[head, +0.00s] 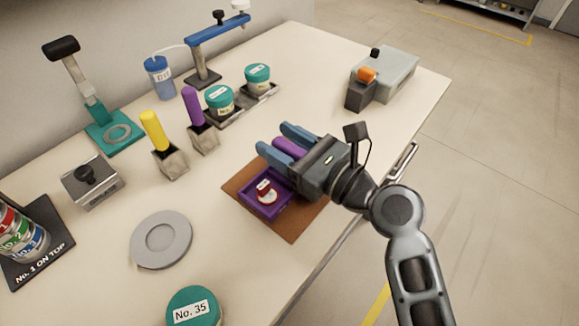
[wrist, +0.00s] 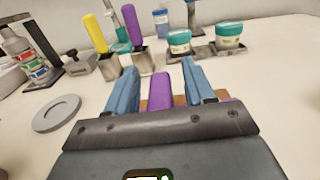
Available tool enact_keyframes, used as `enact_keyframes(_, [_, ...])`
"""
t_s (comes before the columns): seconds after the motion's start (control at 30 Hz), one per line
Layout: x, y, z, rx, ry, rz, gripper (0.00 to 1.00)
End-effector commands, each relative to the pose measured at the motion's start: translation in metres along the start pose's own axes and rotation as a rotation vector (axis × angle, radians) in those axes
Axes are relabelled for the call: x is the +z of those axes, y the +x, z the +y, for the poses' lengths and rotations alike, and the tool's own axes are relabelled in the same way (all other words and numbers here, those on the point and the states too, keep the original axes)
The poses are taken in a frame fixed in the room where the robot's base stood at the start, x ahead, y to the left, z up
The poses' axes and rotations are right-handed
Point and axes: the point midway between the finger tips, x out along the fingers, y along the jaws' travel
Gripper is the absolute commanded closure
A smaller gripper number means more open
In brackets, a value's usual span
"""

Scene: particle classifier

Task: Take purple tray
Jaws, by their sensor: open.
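The purple tray (head: 262,206) lies on a brown mat (head: 297,222) near the front edge of the table. A small container with a red lid (head: 265,191) and a white label stands in the tray. The tray has a purple handle (head: 288,147) at its far right, which also shows in the wrist view (wrist: 158,88). My gripper (head: 280,144) is open, with its blue fingers on either side of the handle. In the wrist view the handle is between the fingers (wrist: 158,86), with gaps visible. My gripper hides part of the tray.
Yellow-handled (head: 154,130) and purple-handled (head: 195,107) tools stand behind the tray. Teal-lidded jars (head: 219,97) stand beyond them. A grey disc (head: 161,241) and a No. 35 jar (head: 194,307) lie left and in front. A grey box with an orange knob (head: 385,76) stands at the right.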

Motion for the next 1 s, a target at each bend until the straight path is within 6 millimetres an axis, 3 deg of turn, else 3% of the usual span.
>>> enact_keyframes(0.23, [-0.0007, 0.0025, -0.0001, -0.001, 0.0, 0.001, 0.48])
enact_keyframes(0.77, [-0.0005, 0.0022, -0.0001, -0.001, 0.0, 0.001, 0.98])
enact_keyframes(1.0, [-0.0005, 0.0021, -0.0001, -0.001, 0.0, 0.001, 1.0])
